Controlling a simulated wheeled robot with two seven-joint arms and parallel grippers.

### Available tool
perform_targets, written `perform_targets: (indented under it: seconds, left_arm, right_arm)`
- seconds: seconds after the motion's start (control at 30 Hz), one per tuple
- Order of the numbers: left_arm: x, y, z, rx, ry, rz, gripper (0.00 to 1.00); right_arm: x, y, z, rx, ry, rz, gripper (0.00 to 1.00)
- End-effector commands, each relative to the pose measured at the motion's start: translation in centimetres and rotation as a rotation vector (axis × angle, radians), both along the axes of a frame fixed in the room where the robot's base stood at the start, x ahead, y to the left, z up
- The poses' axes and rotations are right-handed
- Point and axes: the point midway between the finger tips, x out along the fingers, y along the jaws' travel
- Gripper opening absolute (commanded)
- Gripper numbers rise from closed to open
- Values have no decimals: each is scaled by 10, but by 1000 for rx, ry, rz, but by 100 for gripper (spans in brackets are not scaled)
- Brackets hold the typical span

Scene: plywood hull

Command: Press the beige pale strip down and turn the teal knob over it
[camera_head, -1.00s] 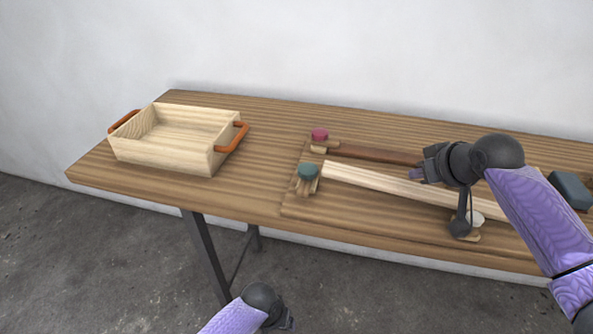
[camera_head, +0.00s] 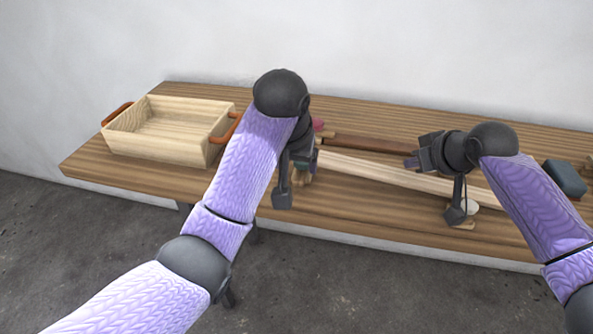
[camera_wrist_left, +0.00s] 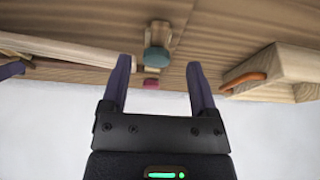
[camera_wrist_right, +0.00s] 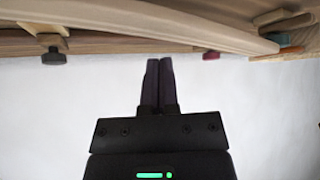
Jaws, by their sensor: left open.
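The beige pale strip (camera_head: 385,173) lies lengthwise on the board, its left end by the teal knob (camera_wrist_left: 157,58). In the head view the left arm mostly hides that knob. My left gripper (camera_wrist_left: 159,66) is open and empty, with the teal knob in view between its fingers; contact is not visible. My right gripper (camera_head: 411,163) is over the middle of the strip in the head view. Its fingers are together in the right wrist view (camera_wrist_right: 159,62), with nothing visible between them. The strip also shows there (camera_wrist_right: 165,20); whether the gripper touches it is unclear.
A red knob (camera_head: 318,125) is behind the teal one, by a dark brown strip (camera_head: 370,144). A white knob (camera_head: 471,207) is near the right gripper. A wooden box (camera_head: 185,146) with orange handles stands left; a dark grey block (camera_head: 565,178) is right.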

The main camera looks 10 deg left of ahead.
Motion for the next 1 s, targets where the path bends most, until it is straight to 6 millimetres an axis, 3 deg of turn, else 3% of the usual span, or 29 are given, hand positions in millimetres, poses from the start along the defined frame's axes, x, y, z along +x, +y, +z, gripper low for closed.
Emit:
perform_targets:
  seconds: [0.1, 0.3, 0.67, 1.0]
  left_arm:
    - [11, 0, -28, 2, 4, 0, 76]
    - [25, 0, -58, 2, 0, 1, 76]
    - [28, 0, -65, 1, -4, 0, 74]
    - [28, 0, -64, 1, -4, 0, 2]
  right_arm:
    - [0, 0, 0, 0, 0, 0, 0]
    - [0, 0, 0, 0, 0, 0, 0]
    - [0, 0, 0, 0, 0, 0, 0]
    - [0, 0, 0, 0, 0, 0, 0]
